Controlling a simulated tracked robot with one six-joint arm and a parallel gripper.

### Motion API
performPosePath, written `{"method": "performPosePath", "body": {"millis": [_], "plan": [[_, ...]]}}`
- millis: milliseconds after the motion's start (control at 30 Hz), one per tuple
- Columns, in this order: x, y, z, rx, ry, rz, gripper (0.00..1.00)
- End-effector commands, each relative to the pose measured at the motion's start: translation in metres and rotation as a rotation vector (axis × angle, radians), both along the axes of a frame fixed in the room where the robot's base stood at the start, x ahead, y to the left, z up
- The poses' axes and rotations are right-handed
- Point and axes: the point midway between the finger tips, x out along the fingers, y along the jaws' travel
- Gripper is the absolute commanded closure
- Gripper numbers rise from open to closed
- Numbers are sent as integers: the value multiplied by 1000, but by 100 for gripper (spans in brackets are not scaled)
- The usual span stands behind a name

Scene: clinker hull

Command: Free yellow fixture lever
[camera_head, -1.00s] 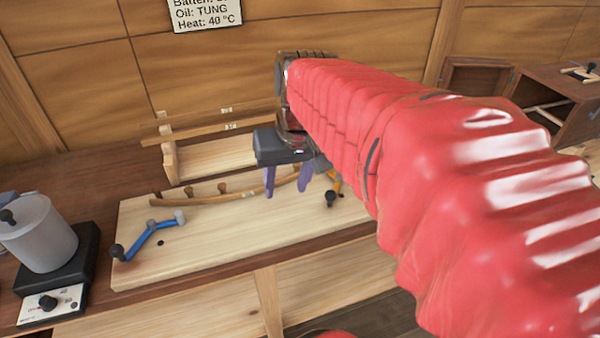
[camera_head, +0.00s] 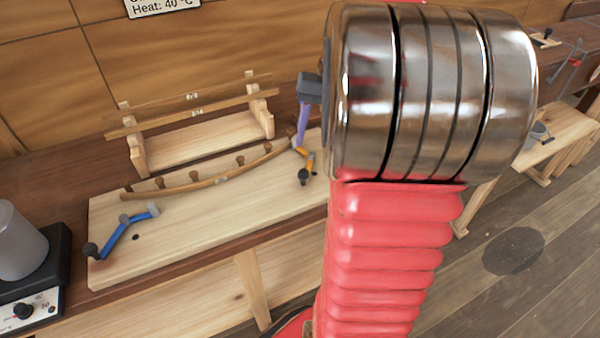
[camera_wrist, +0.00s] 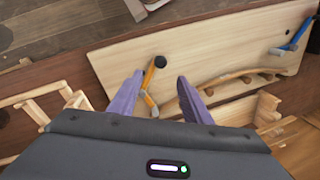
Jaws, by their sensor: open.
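The yellow fixture lever (camera_head: 309,159) with its black knob sits at the right end of the pale board (camera_head: 190,245). A curved wooden strip (camera_head: 203,184) runs along pegs from near it to the left. My gripper (camera_wrist: 160,76) is open and empty. In the wrist view the yellow lever (camera_wrist: 149,80) shows between its purple fingers, closer to the left one, with the knob beyond the tips. Contact with the lever cannot be told. In the head view one purple finger (camera_head: 302,124) shows above the lever; my arm hides the rest.
A blue lever (camera_head: 128,222) stands at the board's left end. A wooden rack (camera_head: 200,145) holding thin strips stands behind the board. A heater (camera_head: 30,290) with a grey pot (camera_head: 18,245) is at the far left. A wooden bench (camera_head: 560,135) is at right, beyond open floor.

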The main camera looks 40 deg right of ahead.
Motion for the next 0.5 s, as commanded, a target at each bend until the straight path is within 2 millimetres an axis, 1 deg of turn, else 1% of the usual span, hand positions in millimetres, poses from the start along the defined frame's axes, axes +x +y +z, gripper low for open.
{"method": "performPosePath", "body": {"millis": [167,267,367,500], "plan": [[0,1,-2,0,0,1,56],[1,2,-7,0,0,1,56],[2,4,-16,2,2,3,56],[4,7,-35,2,2,3,56]]}}
